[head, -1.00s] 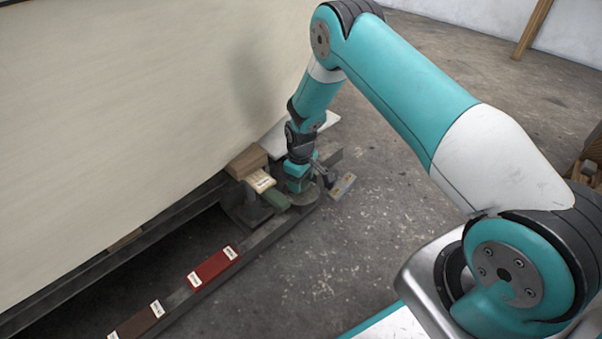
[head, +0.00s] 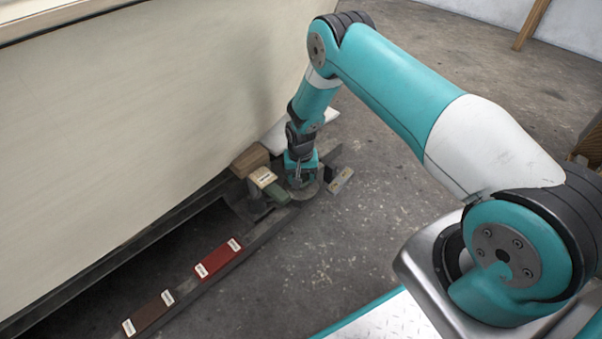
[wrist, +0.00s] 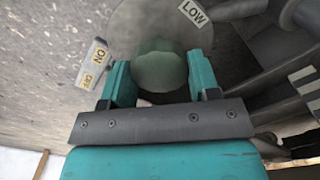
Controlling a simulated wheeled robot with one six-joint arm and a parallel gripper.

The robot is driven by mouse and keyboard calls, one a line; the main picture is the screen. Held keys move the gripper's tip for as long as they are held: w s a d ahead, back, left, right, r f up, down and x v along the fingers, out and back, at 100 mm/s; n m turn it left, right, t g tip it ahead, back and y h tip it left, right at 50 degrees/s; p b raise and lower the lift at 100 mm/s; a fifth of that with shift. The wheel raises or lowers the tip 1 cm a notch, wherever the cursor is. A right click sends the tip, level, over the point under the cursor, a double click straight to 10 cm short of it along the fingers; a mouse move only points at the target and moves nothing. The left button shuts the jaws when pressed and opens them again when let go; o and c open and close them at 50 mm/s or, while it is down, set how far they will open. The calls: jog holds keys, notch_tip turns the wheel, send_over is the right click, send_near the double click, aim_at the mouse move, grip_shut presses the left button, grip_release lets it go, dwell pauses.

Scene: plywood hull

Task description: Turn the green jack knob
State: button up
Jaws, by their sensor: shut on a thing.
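The green knob (wrist: 160,66) is a round dome seen from above in the wrist view. It sits over a round grey plate (wrist: 145,22) that carries a white "LOW" label (wrist: 194,13). My gripper (wrist: 161,78) has one teal finger on each side of the knob and is shut on it. In the head view my gripper (head: 300,178) points down over the plate (head: 304,192), beside the foot of the pale hull. It hides the knob there.
A small grey block with "ON" and "OFF" labels (wrist: 93,66) lies close by; it also shows in the head view (head: 341,181). Red (head: 218,259) and brown (head: 150,312) blocks lie nearer. Floor at right is clear.

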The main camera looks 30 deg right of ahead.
aim_at(301, 176)
jog(key=shift+m, duration=1)
jog(key=o, duration=0.7)
jog(key=shift+c, duration=0.2)
notch_tip(301, 176, up, 18)
jog(key=p, duration=0.7)
jog(key=shift+f, duration=0.25)
